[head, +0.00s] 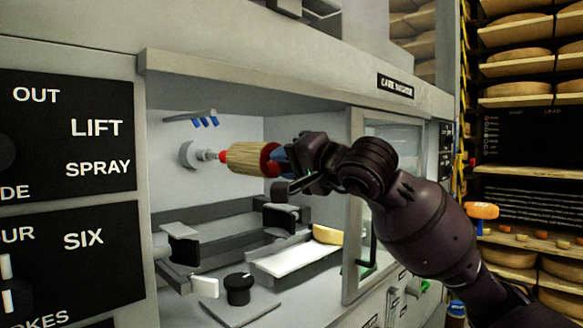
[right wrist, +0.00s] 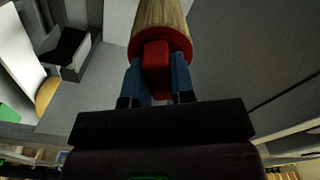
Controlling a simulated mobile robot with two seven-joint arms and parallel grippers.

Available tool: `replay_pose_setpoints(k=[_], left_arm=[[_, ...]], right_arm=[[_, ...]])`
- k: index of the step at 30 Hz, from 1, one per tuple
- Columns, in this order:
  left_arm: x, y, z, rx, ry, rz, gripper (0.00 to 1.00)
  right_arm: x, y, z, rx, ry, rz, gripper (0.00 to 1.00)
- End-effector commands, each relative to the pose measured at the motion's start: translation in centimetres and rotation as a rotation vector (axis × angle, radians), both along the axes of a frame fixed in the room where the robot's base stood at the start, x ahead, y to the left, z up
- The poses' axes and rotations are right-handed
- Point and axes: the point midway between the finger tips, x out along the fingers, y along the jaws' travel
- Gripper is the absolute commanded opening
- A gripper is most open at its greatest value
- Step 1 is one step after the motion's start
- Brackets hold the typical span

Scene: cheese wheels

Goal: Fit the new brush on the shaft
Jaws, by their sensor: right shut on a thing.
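The brush (head: 247,158) is a straw-coloured cylinder with red ends, held roughly level inside the machine's bay. My right gripper (head: 283,163) is shut on its red end grip; in the right wrist view the blue fingers (right wrist: 157,80) sit on both sides of the red block (right wrist: 156,68). The grey shaft (head: 205,155) sticks out from a round hub on the bay's left wall. The brush's far red end is at the shaft's tip; I cannot tell whether they touch or overlap. The left gripper is not in view.
Below are grey rails with dark pads (head: 183,250), a black knob (head: 239,289) and a white board (head: 296,258) beside a yellow cheese piece (head: 327,235). An open glass door (head: 392,150) stands close to my right arm.

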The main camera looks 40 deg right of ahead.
Motion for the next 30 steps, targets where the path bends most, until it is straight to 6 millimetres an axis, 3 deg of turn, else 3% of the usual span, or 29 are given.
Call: replay_pose_setpoints(k=[7,30], left_arm=[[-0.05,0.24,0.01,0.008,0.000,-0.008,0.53],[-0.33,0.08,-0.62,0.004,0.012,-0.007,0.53]], right_arm=[[0.85,0.02,0.12,0.000,-0.003,-0.002,0.00],[0.93,0.04,0.07,0.000,-0.002,-0.001,0.00]])
